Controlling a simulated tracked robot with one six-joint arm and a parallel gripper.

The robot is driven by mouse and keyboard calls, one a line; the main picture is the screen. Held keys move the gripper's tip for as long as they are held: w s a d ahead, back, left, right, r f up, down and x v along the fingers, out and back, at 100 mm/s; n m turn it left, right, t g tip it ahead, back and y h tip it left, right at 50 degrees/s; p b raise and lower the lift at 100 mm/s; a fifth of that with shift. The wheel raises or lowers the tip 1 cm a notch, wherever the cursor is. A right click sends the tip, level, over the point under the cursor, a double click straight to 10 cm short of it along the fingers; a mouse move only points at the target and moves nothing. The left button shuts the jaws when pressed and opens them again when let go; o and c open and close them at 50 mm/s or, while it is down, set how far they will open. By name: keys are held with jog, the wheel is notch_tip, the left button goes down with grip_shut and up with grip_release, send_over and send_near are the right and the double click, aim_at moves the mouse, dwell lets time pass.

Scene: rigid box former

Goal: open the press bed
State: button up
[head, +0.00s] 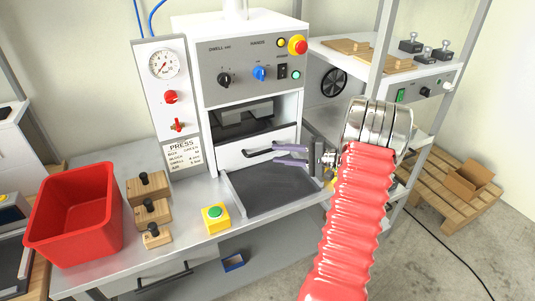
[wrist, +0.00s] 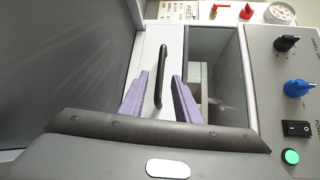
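The press (head: 255,75) is a white and grey cabinet with an open chamber. Below the chamber is a white front panel (head: 232,159) with a black bar handle (head: 262,151); the panel also shows in the wrist view (wrist: 174,45). A dark grey flat tray (head: 270,191) lies in front of it. My gripper (head: 276,154) reaches in from the right at the handle. In the wrist view, its purple fingers (wrist: 160,76) are open, one on each side of the handle (wrist: 161,70), with gaps showing. Contact with the handle is not visible.
A red bin (head: 75,215), several wooden blocks with black knobs (head: 152,211) and a yellow box with a green button (head: 215,217) stand left of the tray. A rack post (head: 382,50) and shelves are on the right, near my arm.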

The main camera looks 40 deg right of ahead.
jog(key=shift+x, duration=2.45)
jog(key=shift+c, duration=0.3)
grip_shut()
jog(key=shift+a, duration=0.1)
jog(key=shift+s, duration=0.15)
